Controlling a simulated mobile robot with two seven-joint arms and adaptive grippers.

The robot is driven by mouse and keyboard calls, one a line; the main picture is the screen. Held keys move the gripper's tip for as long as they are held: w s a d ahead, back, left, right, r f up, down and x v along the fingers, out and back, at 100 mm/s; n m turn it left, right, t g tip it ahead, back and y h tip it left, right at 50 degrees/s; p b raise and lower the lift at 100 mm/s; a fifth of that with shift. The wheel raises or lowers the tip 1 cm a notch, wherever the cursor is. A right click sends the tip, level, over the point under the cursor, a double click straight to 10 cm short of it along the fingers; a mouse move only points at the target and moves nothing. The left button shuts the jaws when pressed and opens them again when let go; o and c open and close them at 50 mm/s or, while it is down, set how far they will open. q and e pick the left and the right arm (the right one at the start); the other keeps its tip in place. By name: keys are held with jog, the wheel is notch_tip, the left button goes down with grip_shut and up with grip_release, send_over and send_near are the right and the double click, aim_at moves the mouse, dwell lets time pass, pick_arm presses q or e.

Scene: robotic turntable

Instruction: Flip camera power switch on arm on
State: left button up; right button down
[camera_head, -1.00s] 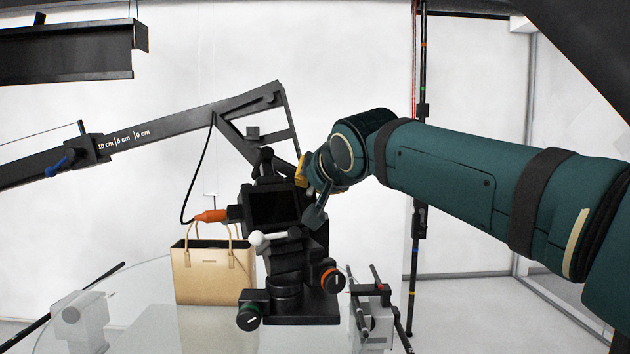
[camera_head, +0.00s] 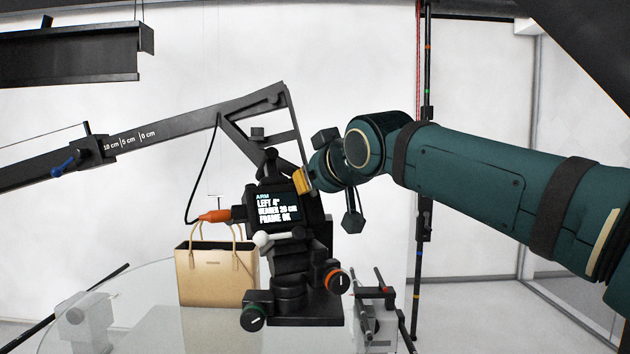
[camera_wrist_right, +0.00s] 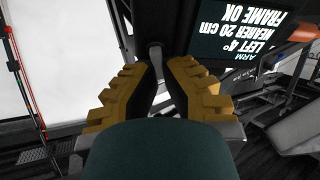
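The camera (camera_head: 278,206) is a black box mounted on the arm's stand, and its screen is lit with white text: "ARM", "LEFT 4°", "NEARER 20 cm", "FRAME OK". The lit screen also shows upside down in the right wrist view (camera_wrist_right: 240,35). My right gripper (camera_head: 302,181) is at the upper right side of the camera, its yellow pads close to the housing. In the right wrist view its two yellow fingers (camera_wrist_right: 158,66) stand apart, with a narrow gap between the tips. I cannot make out the power switch. My left gripper is not in view.
The camera arm (camera_head: 190,122), marked in cm, slopes in from the left. An orange plug (camera_head: 214,216) with a black cable sits left of the camera. A tan handbag (camera_head: 216,277) stands on the clear round turntable (camera_head: 150,320). A thin dark pole (camera_head: 424,130) stands at the right.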

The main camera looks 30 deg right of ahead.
jog(key=shift+a+f+n+y, duration=0.1)
jog(key=shift+a+n+y, duration=0.1)
jog(key=shift+n, duration=0.45)
jog(key=shift+a+n+y, duration=0.1)
jog(key=shift+n+y, duration=0.1)
jog(key=shift+n, duration=0.45)
jog(key=c, duration=1.1)
grip_release()
jog(key=shift+w, duration=0.1)
jog(key=shift+o, duration=0.2)
jog(key=v, duration=1.2)
